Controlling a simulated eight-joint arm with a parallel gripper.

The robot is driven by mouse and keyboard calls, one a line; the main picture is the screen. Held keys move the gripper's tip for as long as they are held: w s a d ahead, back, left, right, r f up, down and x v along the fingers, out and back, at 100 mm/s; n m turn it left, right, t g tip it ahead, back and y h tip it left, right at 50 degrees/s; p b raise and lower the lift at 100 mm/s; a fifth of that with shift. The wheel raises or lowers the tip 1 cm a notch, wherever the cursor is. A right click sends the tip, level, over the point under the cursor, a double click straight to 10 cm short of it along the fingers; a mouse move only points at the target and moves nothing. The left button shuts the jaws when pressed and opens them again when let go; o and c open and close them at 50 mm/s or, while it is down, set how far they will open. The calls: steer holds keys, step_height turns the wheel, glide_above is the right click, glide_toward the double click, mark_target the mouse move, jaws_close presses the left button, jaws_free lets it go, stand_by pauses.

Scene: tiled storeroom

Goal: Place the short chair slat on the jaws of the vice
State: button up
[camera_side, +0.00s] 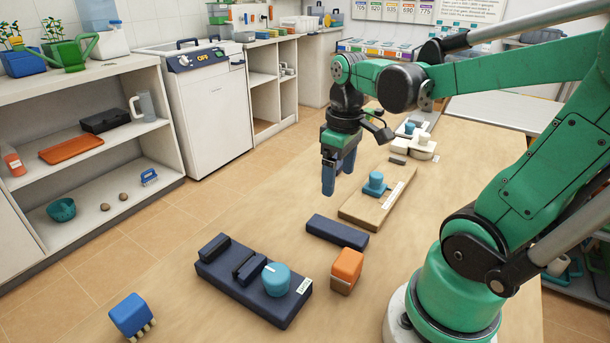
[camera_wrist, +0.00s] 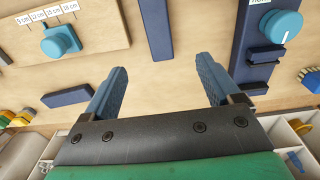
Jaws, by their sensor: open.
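The short chair slat (camera_wrist: 66,96), a short dark blue bar, lies on the table at left in the wrist view, beside the wooden board. I cannot make it out in the side view, where my gripper may cover it. The vice (camera_side: 218,270) is a dark blue base with two raised jaws (camera_side: 240,262) and a round light blue knob; it stands at the front of the table and also shows at upper right in the wrist view (camera_wrist: 262,62). My gripper (camera_side: 338,178) hangs above the table, open and empty, its blue fingers (camera_wrist: 162,66) pointing down.
A longer dark blue slat (camera_side: 337,232) lies between the vice and the wooden board (camera_side: 362,208), which carries a blue stop and length marks. An orange block (camera_side: 346,270) stands right of the vice, a blue brush-like block (camera_side: 131,315) at front left. Bare table surrounds them.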

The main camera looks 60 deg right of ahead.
steer(key=shift+o, duration=0.5)
steer(key=w+a+r+t, duration=0.1)
steer(key=w+a+t, duration=0.3)
steer(key=a, duration=0.6)
steer(key=t, duration=0.2)
steer(key=shift+w+a+t, duration=0.2)
steer(key=shift+a+t, duration=0.1)
steer(key=shift+t, duration=0.1)
steer(key=g, duration=0.7)
glide_above(319, 221)
step_height(319, 221, down, 8)
steer(key=shift+r, duration=0.1)
steer(key=shift+f, duration=2.75)
jaws_close()
